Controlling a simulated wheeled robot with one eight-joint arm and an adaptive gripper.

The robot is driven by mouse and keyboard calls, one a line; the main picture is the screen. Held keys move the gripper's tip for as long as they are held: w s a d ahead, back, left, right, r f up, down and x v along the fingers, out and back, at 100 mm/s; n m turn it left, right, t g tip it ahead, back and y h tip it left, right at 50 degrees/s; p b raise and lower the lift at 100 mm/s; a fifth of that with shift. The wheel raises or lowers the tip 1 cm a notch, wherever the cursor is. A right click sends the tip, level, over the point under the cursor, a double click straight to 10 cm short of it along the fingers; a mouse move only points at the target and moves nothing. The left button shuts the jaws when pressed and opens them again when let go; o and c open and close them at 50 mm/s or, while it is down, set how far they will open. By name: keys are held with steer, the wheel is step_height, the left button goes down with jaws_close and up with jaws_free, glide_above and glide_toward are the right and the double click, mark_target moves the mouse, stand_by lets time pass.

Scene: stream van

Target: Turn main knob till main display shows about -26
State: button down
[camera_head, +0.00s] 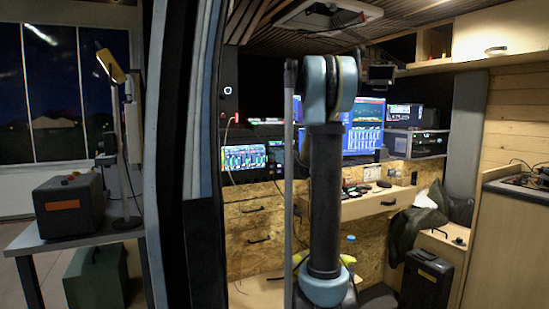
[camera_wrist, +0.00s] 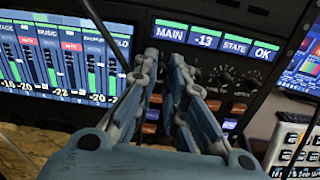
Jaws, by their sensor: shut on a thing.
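The main display (camera_wrist: 205,40) is at the top of the wrist view, on a dark panel. It reads MAIN -13, with STATE OK beside it. My gripper (camera_wrist: 164,66) is shut just below the MAIN label, at the place of the main knob. The knob itself is hidden between the fingertips, so its turn angle cannot be seen. Other dark knobs (camera_wrist: 247,82) sit to the right of the fingers on the same panel. In the head view my arm stands in front of the desk, and the gripper is not visible there.
A mixer screen (camera_wrist: 60,55) with coloured level bars lies left of my fingers. Blue and orange buttons (camera_wrist: 238,108) are below the knobs. A white-keyed keypad (camera_wrist: 292,145) is at lower right. Thin dark cables (camera_wrist: 105,30) cross the panel near my gripper.

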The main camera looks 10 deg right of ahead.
steer(key=shift+n, duration=3.7)
steer(key=shift+s, duration=0.1)
steer(key=c, duration=1.9)
jaws_free()
